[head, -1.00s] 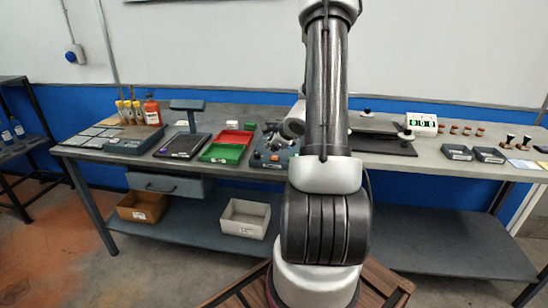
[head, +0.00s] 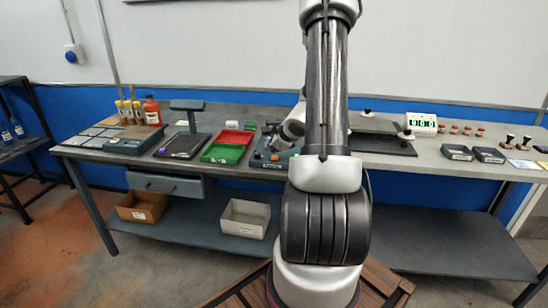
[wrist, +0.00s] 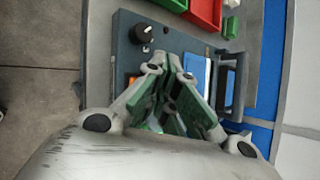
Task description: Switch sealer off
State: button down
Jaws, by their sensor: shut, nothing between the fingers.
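The sealer, a dark blue-grey box (head: 258,163), sits on the bench left of my arm in the head view. It also fills the upper middle of the wrist view (wrist: 124,48), with a black knob (wrist: 144,33), a blue panel (wrist: 196,72) and a dark handle-like bar (wrist: 232,82). An orange control (head: 275,157) shows on it in the head view. My gripper (wrist: 174,62) is shut and empty above the sealer, its tips between the knob and the blue panel. The fingers hide part of the sealer's top; I cannot tell whether they touch it. Any switch there is hidden.
A green tray (head: 222,154) and a red tray (head: 234,137) stand just left of the sealer. A dark plate (head: 385,146) and a digital display (head: 421,123) are to the right.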

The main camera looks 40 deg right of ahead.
aim_at(272, 157)
jog(key=shift+f, duration=0.2)
dwell(0.4)
jog(key=shift+f, duration=0.25)
jog(key=shift+f, duration=0.25)
dwell(0.5)
jog(key=shift+r, duration=0.7)
jog(key=shift+r, duration=0.1)
jog(key=shift+r, duration=2.9)
